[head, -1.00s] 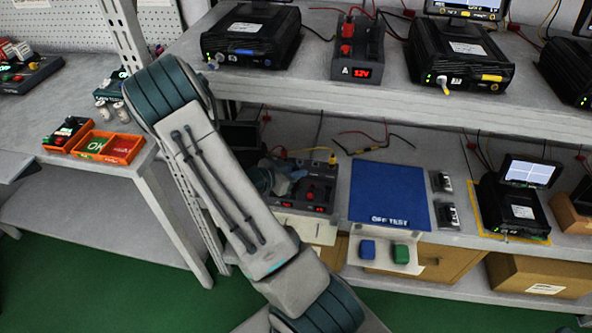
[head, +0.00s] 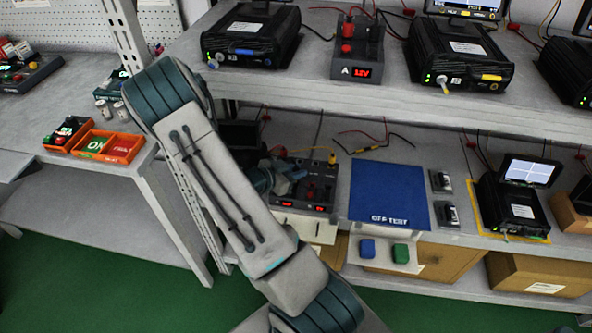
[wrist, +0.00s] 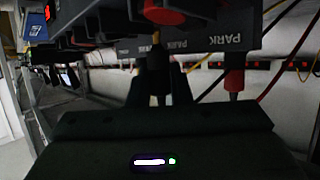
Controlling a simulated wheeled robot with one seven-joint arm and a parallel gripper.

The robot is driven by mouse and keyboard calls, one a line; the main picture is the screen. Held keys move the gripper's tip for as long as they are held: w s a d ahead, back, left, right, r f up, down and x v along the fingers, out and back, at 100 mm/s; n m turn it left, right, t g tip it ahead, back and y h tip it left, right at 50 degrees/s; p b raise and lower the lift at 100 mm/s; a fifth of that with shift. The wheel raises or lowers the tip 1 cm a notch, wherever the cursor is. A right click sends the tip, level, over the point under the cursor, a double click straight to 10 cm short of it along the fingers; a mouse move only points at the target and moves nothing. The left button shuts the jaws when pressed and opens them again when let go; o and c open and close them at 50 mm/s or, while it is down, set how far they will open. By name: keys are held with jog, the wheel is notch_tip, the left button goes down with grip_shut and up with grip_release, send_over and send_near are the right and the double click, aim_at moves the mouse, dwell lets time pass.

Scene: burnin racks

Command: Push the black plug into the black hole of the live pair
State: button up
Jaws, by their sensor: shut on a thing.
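My gripper (wrist: 157,88) is shut on the black plug (wrist: 158,65), which stands upright between the fingertips in the wrist view. A brass-coloured piece (wrist: 155,41) shows just above the plug, under the dark unit. I cannot tell how far the plug is in a hole. The dark unit (wrist: 110,22) hangs over the fingers, with PARK labels beside them. In the head view my gripper (head: 289,180) reaches the dark supply unit (head: 318,207) with red displays on the lower shelf. My arm partly hides this unit, and the black hole of the live pair cannot be made out.
A red plug (wrist: 234,82) and its cable stand right of my fingers, under a PARK label. The upper shelf (head: 400,108) runs above the work spot. A blue mat (head: 389,190) lies right of the unit. A yellow plug (head: 332,158) is behind it.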

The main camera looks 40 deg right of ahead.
jog(key=shift+f, duration=0.4)
jog(key=shift+r, duration=0.1)
dwell(0.4)
jog(key=shift+r+p, duration=0.7)
jog(key=shift+r, duration=0.15)
jog(key=shift+f+b, duration=0.3)
jog(key=shift+f, duration=0.6)
dwell(2.2)
jog(key=shift+r, duration=0.1)
jog(key=shift+r+p, duration=0.8)
jog(key=shift+w, duration=0.1)
